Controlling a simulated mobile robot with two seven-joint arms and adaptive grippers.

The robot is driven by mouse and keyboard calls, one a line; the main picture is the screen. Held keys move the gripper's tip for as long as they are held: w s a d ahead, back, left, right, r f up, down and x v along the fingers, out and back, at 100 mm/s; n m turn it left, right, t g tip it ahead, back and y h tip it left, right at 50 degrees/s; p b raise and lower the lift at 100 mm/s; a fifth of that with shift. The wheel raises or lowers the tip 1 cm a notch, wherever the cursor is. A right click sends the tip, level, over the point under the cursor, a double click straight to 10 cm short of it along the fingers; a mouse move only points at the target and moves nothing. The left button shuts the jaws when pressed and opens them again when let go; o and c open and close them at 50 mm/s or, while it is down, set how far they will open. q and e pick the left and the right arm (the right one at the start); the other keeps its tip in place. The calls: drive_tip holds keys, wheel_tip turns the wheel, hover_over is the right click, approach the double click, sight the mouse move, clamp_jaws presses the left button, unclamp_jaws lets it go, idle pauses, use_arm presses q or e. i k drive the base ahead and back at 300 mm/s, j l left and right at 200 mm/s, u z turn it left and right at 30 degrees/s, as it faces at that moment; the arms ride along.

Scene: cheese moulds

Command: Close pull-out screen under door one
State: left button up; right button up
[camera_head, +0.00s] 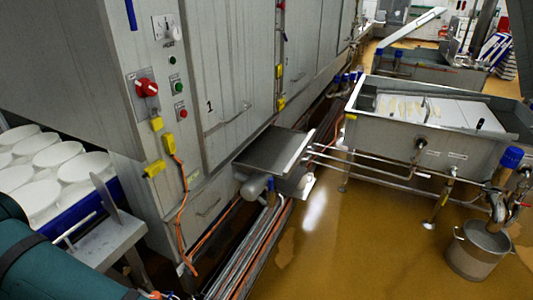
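The pull-out screen (272,150) is a flat grey metal plate. It sticks out from the cabinet front, below and to the right of door one (225,85), which carries a black "1". Door one looks shut and has a thin bar handle. A grey pipe end shows under the screen. Neither of my grippers is in view, so I cannot see whether they are open or shut.
A control panel with a red knob (146,88) is left of door one. White moulds (58,154) fill a blue crate at left. A steel vat (430,140) and a bucket (478,252) stand at right. Pipes (255,240) run along the cabinet base. The wet brown floor between is open.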

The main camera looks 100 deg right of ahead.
sight(278, 151)
drive_tip(key=z, duration=3.45)
drive_tip(key=i+u, duration=0.1)
drive_tip(key=u, duration=0.25)
drive_tip(key=l+u, duration=0.15)
drive_tip(key=u, duration=0.2)
drive_tip(key=i+l+u, duration=0.1)
drive_tip(key=u, duration=0.2)
drive_tip(key=i+l+u, duration=0.2)
drive_tip(key=l+u, duration=0.2)
drive_tip(key=l, duration=0.15)
drive_tip(key=i+l+u, duration=0.15)
drive_tip(key=l, duration=0.15)
drive_tip(key=i+l, duration=0.1)
drive_tip(key=l, duration=0.45)
drive_tip(key=i+l+u, duration=0.1)
drive_tip(key=l, duration=0.4)
drive_tip(key=i+l, duration=0.1)
drive_tip(key=l, duration=0.45)
